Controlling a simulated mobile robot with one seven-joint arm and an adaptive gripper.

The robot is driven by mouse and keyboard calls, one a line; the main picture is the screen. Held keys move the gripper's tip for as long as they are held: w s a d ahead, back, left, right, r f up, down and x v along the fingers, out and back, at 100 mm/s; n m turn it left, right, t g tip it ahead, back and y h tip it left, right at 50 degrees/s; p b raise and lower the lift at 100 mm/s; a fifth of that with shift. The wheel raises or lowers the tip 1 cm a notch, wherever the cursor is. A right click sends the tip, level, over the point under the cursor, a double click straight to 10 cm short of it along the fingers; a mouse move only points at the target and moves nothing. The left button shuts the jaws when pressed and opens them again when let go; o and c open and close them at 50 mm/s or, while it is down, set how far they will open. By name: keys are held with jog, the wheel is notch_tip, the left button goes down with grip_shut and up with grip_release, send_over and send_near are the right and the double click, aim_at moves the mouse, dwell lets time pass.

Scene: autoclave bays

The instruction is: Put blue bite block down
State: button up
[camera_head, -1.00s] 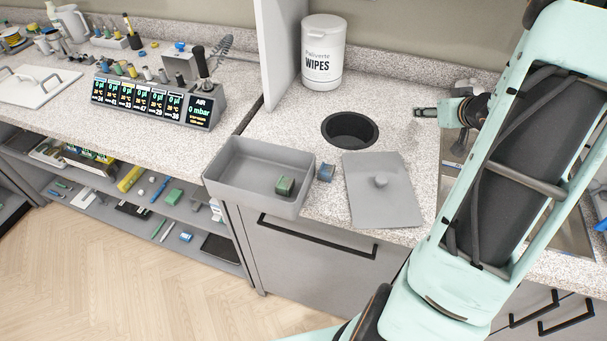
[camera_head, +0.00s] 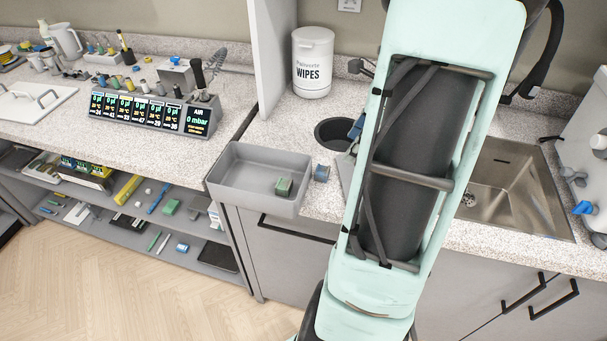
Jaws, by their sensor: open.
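A small blue block (camera_head: 321,173), which looks like the blue bite block, sits on the counter just outside the right wall of the grey tray (camera_head: 238,198). A green block (camera_head: 284,186) lies inside the tray.
A round hole (camera_head: 334,133) in the counter and the grey lid (camera_head: 345,170) are partly hidden behind my arm. The wipes tub (camera_head: 313,62) stands at the back. A sink (camera_head: 510,185) is at right. A display unit (camera_head: 150,112) stands at left, above a shelf of small items.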

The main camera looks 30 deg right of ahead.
aim_at(324, 170)
jog(key=shift+y, duration=0.3)
jog(key=w+a+f, duration=0.2)
jog(key=f, duration=0.1)
jog(key=shift+a+f, duration=0.3)
jog(key=shift+a, duration=0.1)
jog(key=shift+a+x, duration=0.15)
jog(key=shift+x, duration=1.35)
jog(key=shift+a+x, duration=0.2)
jog(key=shift+x, duration=1.35)
jog(key=shift+r, duration=0.15)
jog(key=shift+c, duration=0.7)
jog(key=c, duration=1)
jog(key=shift+c, duration=0.2)
jog(key=shift+r, duration=0.15)
